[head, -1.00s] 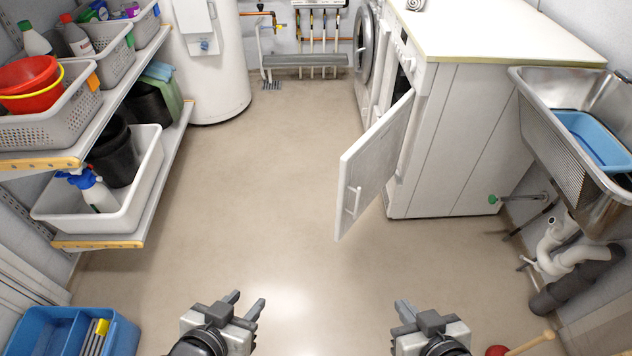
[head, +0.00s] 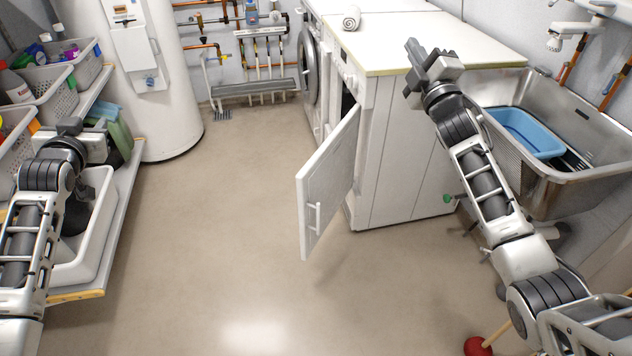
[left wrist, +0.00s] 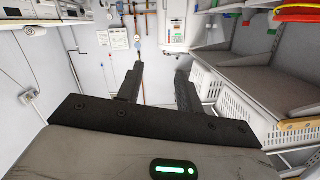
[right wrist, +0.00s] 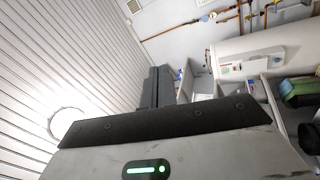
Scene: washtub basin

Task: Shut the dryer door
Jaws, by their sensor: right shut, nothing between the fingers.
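The dryer door (head: 328,180) stands open in the head view. It is a pale panel with a small bar handle (head: 312,218) near its free edge, swung out into the room from the front of the white dryer (head: 400,160). A dark opening shows behind it. My left gripper (head: 70,126) is raised at the left, in front of the shelves and far from the door. Its fingers (left wrist: 160,75) are apart and empty in the left wrist view. My right gripper (head: 415,68) is raised over the white worktop, right of the door and not touching it. Its fingers (right wrist: 157,86) are together and empty.
A metal sink (head: 575,190) with a blue basin (head: 525,132) is at the right, partly behind my right arm. Shelves (head: 120,215) with baskets line the left. A red plunger (head: 478,346) is at the lower right. The floor (head: 220,200) left of the door is clear.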

